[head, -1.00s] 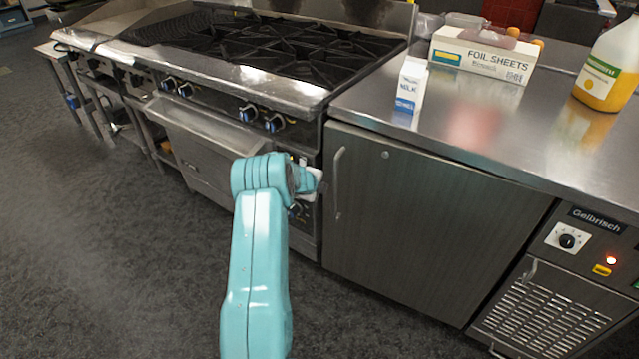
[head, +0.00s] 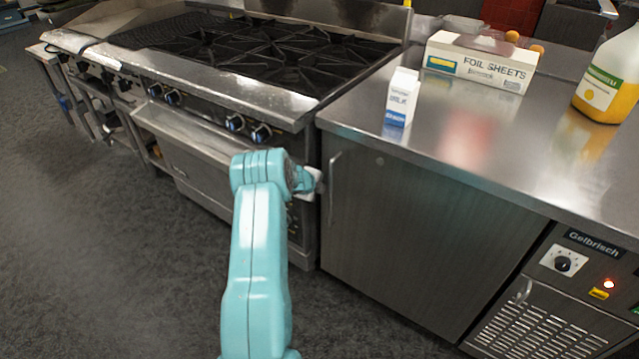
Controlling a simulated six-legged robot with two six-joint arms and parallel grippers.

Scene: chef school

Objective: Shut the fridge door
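The fridge door (head: 425,240) is the dark grey metal panel under the steel counter, right of the stove. It looks flush with the front, with no clear gap at its top or right edge. Its curved vertical handle (head: 333,190) is at the door's left edge. My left gripper (head: 314,184), at the end of the teal arm, is just left of the handle. Its fingers are mostly hidden by the wrist, so I cannot tell its opening or whether it touches the handle. My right gripper is not in view.
The stove (head: 215,105) stands left of the fridge. A milk carton (head: 401,98), a foil box (head: 480,62) and a yellow-liquid jug (head: 608,85) stand on the counter (head: 500,150). The floor (head: 110,260) at left is clear.

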